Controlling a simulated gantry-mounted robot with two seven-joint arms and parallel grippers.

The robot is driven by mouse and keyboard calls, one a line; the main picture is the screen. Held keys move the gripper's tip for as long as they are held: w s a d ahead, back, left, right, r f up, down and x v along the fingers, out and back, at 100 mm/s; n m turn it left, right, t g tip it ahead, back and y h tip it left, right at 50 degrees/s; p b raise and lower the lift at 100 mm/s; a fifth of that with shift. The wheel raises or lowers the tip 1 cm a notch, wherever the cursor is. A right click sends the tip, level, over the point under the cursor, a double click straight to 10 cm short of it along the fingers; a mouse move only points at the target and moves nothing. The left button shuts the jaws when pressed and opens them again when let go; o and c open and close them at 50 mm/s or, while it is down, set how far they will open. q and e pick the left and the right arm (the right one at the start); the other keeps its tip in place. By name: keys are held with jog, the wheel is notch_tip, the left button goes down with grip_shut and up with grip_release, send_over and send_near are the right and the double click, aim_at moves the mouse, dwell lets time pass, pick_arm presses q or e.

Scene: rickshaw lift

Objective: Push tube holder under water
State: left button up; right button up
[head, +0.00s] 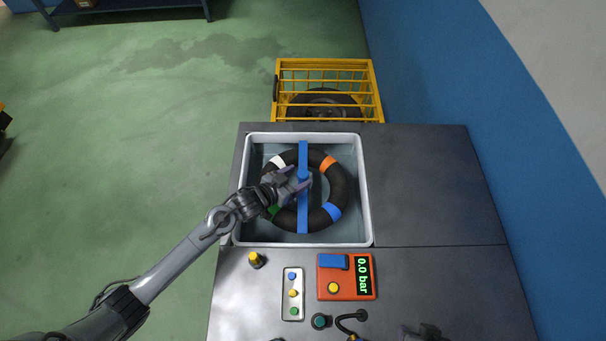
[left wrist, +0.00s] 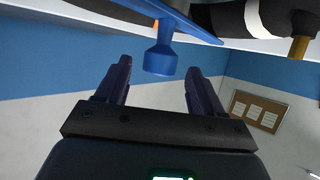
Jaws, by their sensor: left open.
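The tube holder is a blue bar (head: 303,218) lying across a black tube (head: 342,184) with white, orange, blue and green bands. Both are in the square water basin (head: 367,215) with a pale rim. My left gripper (head: 299,180) is over the middle of the bar, its fingers apart. In the left wrist view, the holder's blue knob (left wrist: 160,61) shows between the fingertips of the open left gripper (left wrist: 158,68), with a gap on each side. Whether the tube touches water is unclear. A dark shape at the head view's bottom edge may be part of my right gripper.
A yellow wire cage (head: 328,75) with dark tubes stands behind the basin. In front are a button box (head: 292,294), a red gauge unit (head: 345,290) reading 0.0 bar, and a yellow-topped knob (head: 256,260). The dark worktop (head: 430,185) right of the basin is clear.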

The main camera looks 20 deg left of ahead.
aim_at(300, 176)
pick_arm(q)
jog(key=shift+x, duration=1.7)
pick_arm(e)
jog(key=shift+d+f, duration=0.1)
jog(key=shift+f, duration=0.15)
